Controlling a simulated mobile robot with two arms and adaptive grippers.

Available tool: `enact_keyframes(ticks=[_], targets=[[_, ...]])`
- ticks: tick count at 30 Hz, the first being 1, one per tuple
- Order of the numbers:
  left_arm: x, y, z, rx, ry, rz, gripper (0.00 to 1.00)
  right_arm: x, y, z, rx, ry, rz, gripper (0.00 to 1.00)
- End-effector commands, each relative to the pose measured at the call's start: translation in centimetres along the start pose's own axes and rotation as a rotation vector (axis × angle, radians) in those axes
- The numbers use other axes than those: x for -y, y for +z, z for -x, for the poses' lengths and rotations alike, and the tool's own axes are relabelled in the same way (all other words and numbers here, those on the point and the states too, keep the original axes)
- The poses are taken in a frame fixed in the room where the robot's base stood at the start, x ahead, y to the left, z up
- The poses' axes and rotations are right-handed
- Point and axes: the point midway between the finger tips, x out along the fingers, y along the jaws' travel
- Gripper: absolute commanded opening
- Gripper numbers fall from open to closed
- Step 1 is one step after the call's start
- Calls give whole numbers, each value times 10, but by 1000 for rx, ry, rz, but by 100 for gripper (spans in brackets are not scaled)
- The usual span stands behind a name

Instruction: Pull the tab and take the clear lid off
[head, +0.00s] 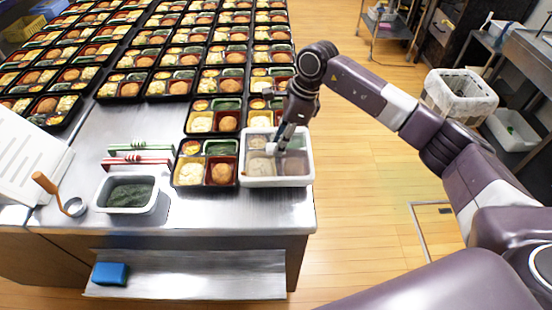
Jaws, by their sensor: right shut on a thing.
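A white-rimmed bento tray (243,182) sits at the right edge of the steel table. A hazy clear lid (292,168) appears to cover it, dulling the compartments below. My right gripper (276,149) reaches down over the middle of this tray, shut on a small pale part that seems to belong to the lid. The tab itself is too small to make out and is partly hidden by the fingers. I cannot tell whether the lid is lifted from the rim. My left gripper is not in view.
Open black bento trays (208,185) stand close on the left, with many more behind. A white tub of dark green food (130,194), a ladle (72,206) and red-and-white tongs (137,161) lie farther left.

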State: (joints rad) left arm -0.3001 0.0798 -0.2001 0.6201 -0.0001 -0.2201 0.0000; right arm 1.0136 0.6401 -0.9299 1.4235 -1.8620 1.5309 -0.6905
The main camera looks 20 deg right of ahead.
Motion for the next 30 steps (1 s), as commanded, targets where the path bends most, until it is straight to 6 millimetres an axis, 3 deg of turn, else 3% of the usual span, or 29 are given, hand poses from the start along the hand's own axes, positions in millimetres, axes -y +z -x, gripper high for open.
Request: enact_keyframes(ticks=[14, 23, 24, 30], targets=[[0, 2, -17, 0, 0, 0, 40, 0, -6, -19, 1, -1, 0, 6], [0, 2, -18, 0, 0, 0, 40, 0, -6, -20, 1, -1, 0, 6], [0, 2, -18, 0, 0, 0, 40, 0, -6, -20, 1, -1, 0, 24], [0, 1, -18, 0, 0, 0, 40, 0, -6, -20, 1, -1, 0, 41]])
